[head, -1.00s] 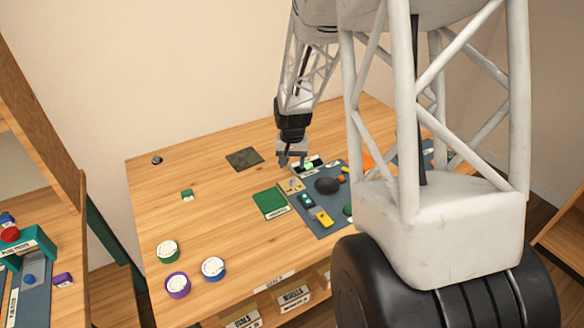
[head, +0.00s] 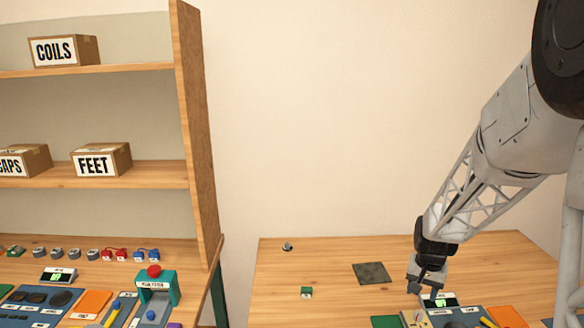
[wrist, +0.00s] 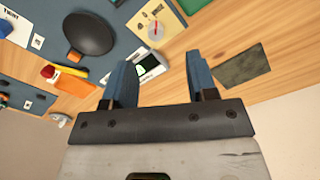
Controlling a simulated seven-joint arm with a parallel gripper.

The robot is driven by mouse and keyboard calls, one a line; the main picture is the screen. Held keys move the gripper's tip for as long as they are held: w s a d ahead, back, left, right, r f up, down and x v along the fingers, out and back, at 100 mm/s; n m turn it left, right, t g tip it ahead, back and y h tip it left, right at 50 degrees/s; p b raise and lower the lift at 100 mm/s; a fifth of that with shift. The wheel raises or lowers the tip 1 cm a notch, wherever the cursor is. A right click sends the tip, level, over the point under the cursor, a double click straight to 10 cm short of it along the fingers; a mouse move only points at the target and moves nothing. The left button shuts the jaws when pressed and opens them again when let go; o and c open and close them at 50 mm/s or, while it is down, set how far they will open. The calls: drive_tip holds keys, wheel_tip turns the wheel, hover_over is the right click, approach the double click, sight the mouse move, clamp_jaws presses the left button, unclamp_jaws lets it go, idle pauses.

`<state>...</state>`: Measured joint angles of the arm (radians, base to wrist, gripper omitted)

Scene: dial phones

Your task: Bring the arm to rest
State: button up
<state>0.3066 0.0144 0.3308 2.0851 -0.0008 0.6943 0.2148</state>
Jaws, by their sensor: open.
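My gripper (head: 428,284) hangs over the wooden table at the right of the head view, above the back edge of the work mat. In the wrist view my gripper (wrist: 160,85) shows two blue fingers spread wide, with nothing held between them. A small device with a green-lit screen (head: 438,300) sits just below and beside it in the head view. The same device (wrist: 148,66) shows between the fingers in the wrist view, apart from them.
A dark square mat (head: 371,273), a small green block (head: 307,292) and a small round part (head: 287,246) lie on the table. An orange piece (wrist: 72,82) lies near the gripper.

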drive_tip(key=s+a+r+n+t, duration=0.1)
drive_tip(key=s+a+r+n, duration=0.2)
drive_tip(key=s+a+r, duration=0.95)
drive_tip(key=s+a+r+n, duration=0.1)
drive_tip(key=s+a+r, duration=0.1)
drive_tip(key=s, duration=0.6)
drive_tip(key=s+a+r+n+t, duration=0.1)
drive_tip(key=s+a+r, duration=0.2)
drive_tip(key=s+r, duration=0.2)
drive_tip(key=shift+s+a+n, duration=0.3)
drive_tip(key=shift+s+n, duration=0.1)
drive_tip(key=shift+s, duration=1.3)
drive_tip(key=shift+c, duration=0.4)
idle(2.5)
